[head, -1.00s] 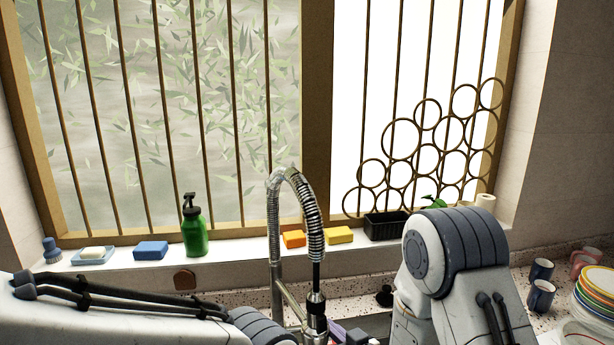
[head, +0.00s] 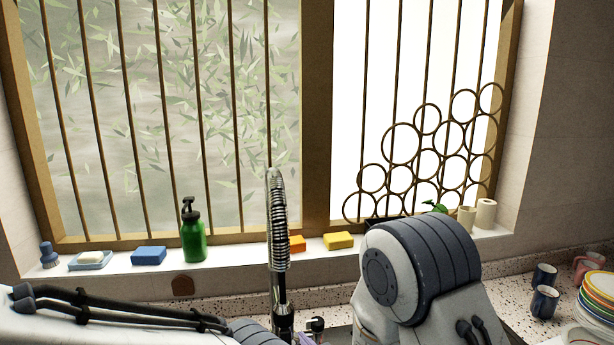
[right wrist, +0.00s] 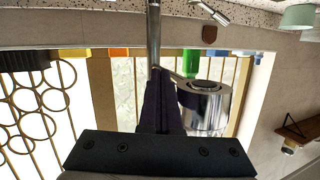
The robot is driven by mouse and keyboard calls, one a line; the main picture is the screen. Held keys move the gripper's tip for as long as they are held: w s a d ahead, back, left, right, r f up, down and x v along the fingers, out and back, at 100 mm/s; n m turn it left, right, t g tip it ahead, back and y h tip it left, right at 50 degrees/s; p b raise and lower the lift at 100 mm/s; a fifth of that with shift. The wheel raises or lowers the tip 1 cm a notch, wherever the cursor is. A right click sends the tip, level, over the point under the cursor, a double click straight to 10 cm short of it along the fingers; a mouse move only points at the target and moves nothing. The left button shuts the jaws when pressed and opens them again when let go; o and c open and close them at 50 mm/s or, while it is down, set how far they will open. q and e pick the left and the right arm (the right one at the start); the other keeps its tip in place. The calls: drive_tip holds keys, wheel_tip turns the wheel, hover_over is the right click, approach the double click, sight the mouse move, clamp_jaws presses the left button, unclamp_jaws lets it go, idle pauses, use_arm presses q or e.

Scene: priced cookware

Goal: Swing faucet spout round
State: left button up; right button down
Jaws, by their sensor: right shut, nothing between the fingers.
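The faucet (head: 278,215) stands in the middle of the head view. Its coiled spring spout is seen nearly edge-on, with the dark spray head (head: 284,318) at its lower end. The right wrist view shows its chrome pole (right wrist: 154,28) and a shiny chrome cylinder (right wrist: 207,112), apparently the spray head. My right gripper (right wrist: 158,76) is shut and empty, its dark fingers just left of that cylinder; whether they touch cannot be told. In the head view my right arm hides its fingers. My left arm comes in at lower left, its gripper out of view.
The sill behind holds a green soap bottle (head: 193,236), a blue sponge (head: 149,256), a soap dish (head: 90,261), a yellow sponge (head: 339,241) and an orange sponge (head: 297,244). Mugs (head: 545,302) and stacked plates (head: 597,303) stand at right. A barred window is behind.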

drive_tip(key=a+b, duration=0.1)
drive_tip(key=a, duration=0.5)
drive_tip(key=shift+s+a, duration=0.25)
drive_tip(key=shift+s, duration=0.15)
